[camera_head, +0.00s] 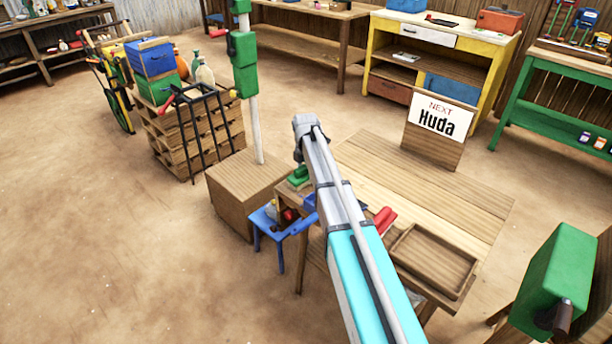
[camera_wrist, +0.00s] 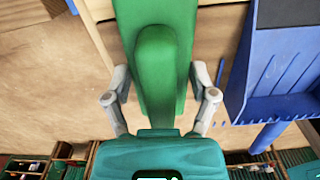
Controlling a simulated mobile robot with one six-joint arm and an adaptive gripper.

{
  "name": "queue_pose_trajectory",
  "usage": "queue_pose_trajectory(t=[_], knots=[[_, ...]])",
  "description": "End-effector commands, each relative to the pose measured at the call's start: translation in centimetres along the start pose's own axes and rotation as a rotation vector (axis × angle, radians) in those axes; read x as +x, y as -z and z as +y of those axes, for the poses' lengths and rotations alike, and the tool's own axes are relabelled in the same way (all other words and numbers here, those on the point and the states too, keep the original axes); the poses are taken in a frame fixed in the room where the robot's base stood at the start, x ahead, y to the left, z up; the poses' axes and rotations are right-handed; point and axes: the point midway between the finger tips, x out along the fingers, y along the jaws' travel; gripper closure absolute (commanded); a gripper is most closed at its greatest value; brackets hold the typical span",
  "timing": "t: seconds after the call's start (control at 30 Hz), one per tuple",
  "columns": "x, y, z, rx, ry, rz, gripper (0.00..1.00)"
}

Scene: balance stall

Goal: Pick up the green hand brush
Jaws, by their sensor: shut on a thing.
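The green hand brush (camera_wrist: 157,45) fills the top middle of the wrist view, its rounded part facing the camera. My gripper (camera_wrist: 161,80) has one grey finger on each side of it and is shut on it. In the head view a green piece of the brush (camera_head: 298,176) shows left of my arm, at the left end of the wooden table. My arm hides the gripper and part of the brush there. I cannot tell whether the brush touches the table.
A blue dustpan (camera_wrist: 285,70) lies close to the right of the brush. The wooden table (camera_head: 450,195) also bears a red object (camera_head: 384,219), an empty tray (camera_head: 462,264) and a "Huda" sign (camera_head: 442,119). A blue stool (camera_head: 262,220) holding items and a crate (camera_head: 232,205) stand left.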

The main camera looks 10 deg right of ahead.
Motion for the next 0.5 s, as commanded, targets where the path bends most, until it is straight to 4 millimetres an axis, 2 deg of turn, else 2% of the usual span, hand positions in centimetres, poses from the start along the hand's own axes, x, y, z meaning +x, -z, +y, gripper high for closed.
queue_pose_trajectory(t=[0.5], knots=[[-0.62,0.02,0.03,0.0,-0.001,0.0,0.82]])
